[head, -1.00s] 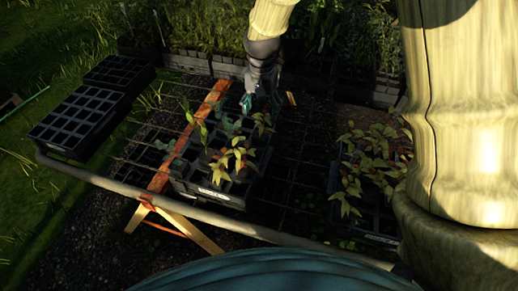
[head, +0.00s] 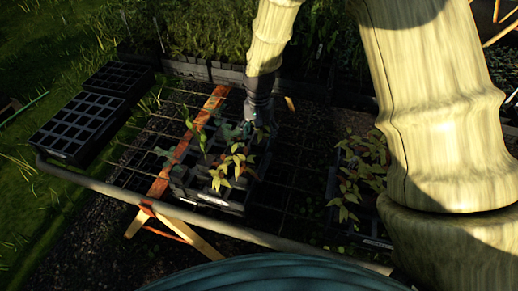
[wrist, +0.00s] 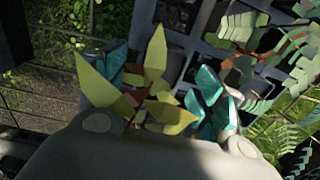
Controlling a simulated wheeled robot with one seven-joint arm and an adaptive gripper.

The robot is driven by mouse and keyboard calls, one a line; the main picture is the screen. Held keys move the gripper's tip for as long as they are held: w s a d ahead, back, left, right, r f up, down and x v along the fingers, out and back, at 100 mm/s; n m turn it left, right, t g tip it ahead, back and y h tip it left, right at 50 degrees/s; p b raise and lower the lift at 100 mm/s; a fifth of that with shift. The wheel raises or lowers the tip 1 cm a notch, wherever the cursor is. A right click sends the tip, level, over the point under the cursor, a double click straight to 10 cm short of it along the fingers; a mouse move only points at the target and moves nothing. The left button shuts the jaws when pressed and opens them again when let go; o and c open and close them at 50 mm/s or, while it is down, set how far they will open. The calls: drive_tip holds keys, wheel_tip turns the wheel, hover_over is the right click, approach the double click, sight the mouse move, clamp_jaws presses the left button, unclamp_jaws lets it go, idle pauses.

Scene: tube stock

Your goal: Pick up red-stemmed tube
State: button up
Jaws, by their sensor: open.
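A black crate (head: 222,199) with several potted plants stands on the wire bench. Another plant with a reddish stem and green leaves (wrist: 268,50) is to the right. In the head view my gripper (head: 261,125) is low over the back of the crate, partly hidden by shadow and leaves. The tubes' lower parts are hidden.
Another crate (head: 372,240) of leafy plants stands to the right, partly behind my arm. Empty black cell trays (head: 72,128) sit at the left. A rail (head: 130,187) runs along the bench's front. Dense greenery lines the back.

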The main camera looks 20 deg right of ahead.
sight(259, 140)
drive_tip(key=shift+f+p, duration=0.4)
drive_tip(key=shift+f, duration=1.4)
drive_tip(key=c, duration=1.5)
drive_tip(key=shift+r, duration=0.1)
drive_tip(key=shift+c, duration=0.2)
